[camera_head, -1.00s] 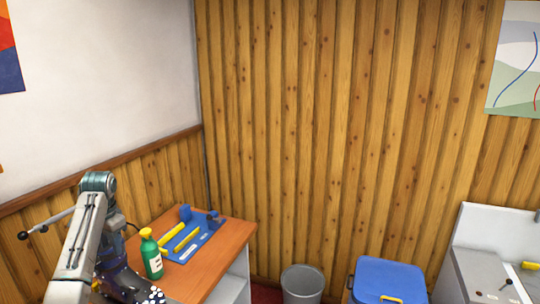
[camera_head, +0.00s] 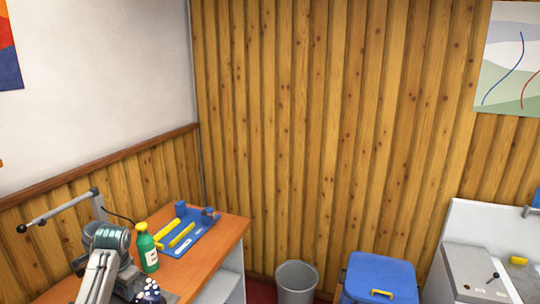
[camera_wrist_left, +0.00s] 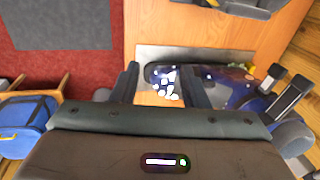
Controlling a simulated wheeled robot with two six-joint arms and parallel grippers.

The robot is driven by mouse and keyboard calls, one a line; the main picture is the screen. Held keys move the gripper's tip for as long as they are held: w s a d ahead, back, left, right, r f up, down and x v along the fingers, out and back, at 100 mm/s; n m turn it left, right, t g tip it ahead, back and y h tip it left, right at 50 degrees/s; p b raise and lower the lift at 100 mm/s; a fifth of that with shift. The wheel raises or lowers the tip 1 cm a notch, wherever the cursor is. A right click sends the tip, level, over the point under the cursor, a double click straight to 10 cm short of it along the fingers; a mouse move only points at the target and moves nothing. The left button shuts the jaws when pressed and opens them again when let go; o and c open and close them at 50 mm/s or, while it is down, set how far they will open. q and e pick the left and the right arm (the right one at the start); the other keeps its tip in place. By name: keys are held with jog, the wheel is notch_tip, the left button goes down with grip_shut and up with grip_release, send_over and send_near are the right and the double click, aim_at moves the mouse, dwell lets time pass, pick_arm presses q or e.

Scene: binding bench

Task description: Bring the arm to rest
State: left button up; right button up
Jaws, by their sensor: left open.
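My left arm (camera_head: 108,250) is at the lower left in the head view, in front of the wooden bench (camera_head: 215,255). In the left wrist view my left gripper (camera_wrist_left: 164,78) is open, with its two dark fingers apart and nothing held between them. Beyond the fingers, a dark blue item with white spots (camera_wrist_left: 215,78) lies over a grey plate (camera_wrist_left: 150,53) on the bench. The spotted item also shows beside my arm in the head view (camera_head: 150,292). I cannot tell how high the fingers are above it.
A green bottle (camera_head: 149,255) with a yellow cap stands by a blue mat (camera_head: 205,232) holding yellow tools. A lever with a black ball (camera_head: 60,209) rises behind my arm. A grey bin (camera_head: 296,285), a blue lidded box (camera_head: 378,272) and a grey counter (camera_head: 470,265) stand farther right.

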pick_arm(q)
jog(key=s+d+f+n+t, duration=0.1)
jog(key=s+d+f, duration=0.4)
jog(key=s, duration=0.5)
jog(key=s+d+f, duration=0.4)
jog(key=s+f, duration=0.3)
jog(key=s, duration=0.2)
jog(key=s+d+r+n+t+h, duration=0.1)
jog(key=s+d, duration=0.2)
jog(key=s, duration=0.7)
jog(key=s+d+r+n, duration=0.1)
jog(key=s+d+r, duration=0.15)
jog(key=s, duration=0.75)
notch_tip(320, 180, down, 38)
jog(key=a+b, duration=0.3)
jog(key=b, duration=0.5)
jog(key=s+f+g+b, duration=0.1)
jog(key=s+f+b, duration=0.2)
jog(key=s+f, duration=0.6)
jog(key=s+f+g+b, duration=0.1)
jog(key=s+f+b, duration=0.2)
jog(key=s+f, duration=0.7)
notch_tip(320, 180, down, 8)
jog(key=shift+s+a+r+n, duration=0.2)
jog(key=shift+a+n, duration=0.1)
jog(key=shift+a, duration=0.1)
pick_arm(e)
notch_tip(320, 180, down, 14)
jog(key=shift+d+f, duration=0.25)
jog(key=shift+d, duration=0.05)
